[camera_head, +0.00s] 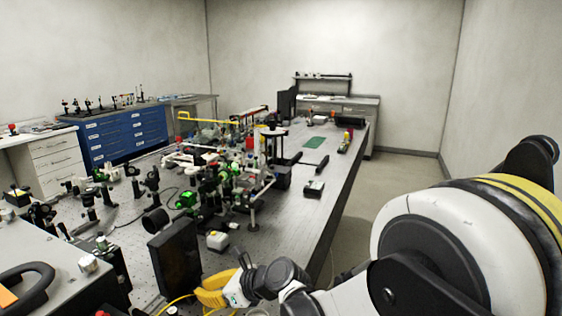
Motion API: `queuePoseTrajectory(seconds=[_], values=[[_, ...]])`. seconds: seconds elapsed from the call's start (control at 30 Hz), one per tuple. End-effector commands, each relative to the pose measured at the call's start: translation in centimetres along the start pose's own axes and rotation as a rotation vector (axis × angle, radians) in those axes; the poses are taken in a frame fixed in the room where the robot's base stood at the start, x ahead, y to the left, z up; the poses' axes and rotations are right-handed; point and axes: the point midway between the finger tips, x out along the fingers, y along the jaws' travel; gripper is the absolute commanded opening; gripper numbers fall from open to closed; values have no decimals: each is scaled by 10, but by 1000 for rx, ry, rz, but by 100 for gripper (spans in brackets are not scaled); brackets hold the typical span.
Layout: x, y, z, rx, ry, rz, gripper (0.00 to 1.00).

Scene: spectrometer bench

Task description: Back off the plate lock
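My arm comes in from the lower right, and its dark wrist joint leads to my gripper (242,276) at the bottom centre, by the front of the optical bench (318,205). The gripper is small and seen from behind, so its fingers are not clear and I cannot tell whether they are open or shut. A yellow part (212,292) shows right beside it; I cannot tell whether they touch. I cannot make out the plate lock among the small parts. The area beyond and below my gripper is partly hidden by my arm.
A dark upright panel (175,262) and a small white-topped box (218,240) stand close by my gripper. Optical mounts with green parts crowd the bench's left and middle. A grey instrument case (55,275) fills the lower left. The floor (400,172) right of the bench is clear.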

Motion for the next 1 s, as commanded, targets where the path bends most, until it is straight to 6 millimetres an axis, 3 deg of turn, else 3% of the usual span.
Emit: queuePoseTrajectory(seconds=[0.27,0.7,1.0], values=[[-7,1,2,1,-2,1,0],[-53,0,-24,1,-2,-1,0],[-55,0,-24,4,-2,1,0]])
